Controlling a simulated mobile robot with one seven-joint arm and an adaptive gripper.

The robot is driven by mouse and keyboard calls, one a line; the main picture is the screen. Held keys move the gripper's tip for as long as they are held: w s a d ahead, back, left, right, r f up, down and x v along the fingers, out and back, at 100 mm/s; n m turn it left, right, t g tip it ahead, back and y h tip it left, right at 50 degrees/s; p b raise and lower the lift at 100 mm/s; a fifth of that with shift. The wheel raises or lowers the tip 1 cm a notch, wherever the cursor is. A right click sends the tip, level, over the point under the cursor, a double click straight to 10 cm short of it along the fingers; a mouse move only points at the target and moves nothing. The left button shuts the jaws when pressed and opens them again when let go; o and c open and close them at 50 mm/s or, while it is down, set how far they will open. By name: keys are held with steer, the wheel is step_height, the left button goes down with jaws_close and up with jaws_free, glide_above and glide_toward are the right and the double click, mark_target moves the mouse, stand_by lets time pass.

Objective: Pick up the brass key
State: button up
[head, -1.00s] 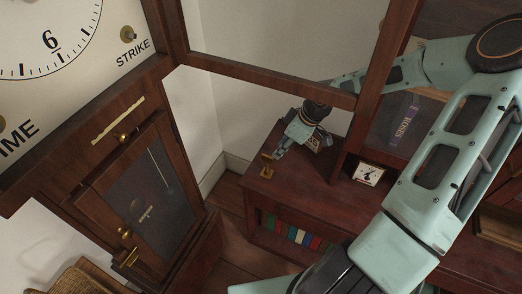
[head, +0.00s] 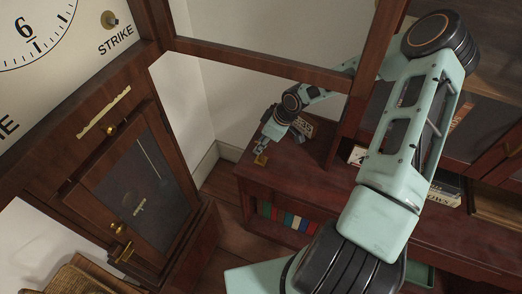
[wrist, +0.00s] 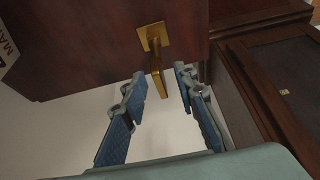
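A brass piece (head: 261,160), which appears to be the brass key, is at the near left corner of the dark red wooden cabinet top. In the wrist view the brass piece (wrist: 157,62) shows a square plate against the wood and a bar running from it toward the camera. My gripper (head: 263,145) is just above it in the head view. In the wrist view my gripper (wrist: 161,75) is open, with one blue-padded finger on each side of the bar. Gaps show on both sides. The bar's far end partly overlaps the plate.
A tall wooden clock (head: 140,185) with a glazed door and brass fittings stands at the left. A wooden beam (head: 260,62) crosses in front of the arm.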

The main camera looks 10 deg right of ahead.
steer(key=shift+a+f, duration=0.1)
steer(key=shift+f, duration=0.15)
jaws_close()
steer(key=shift+r, duration=0.15)
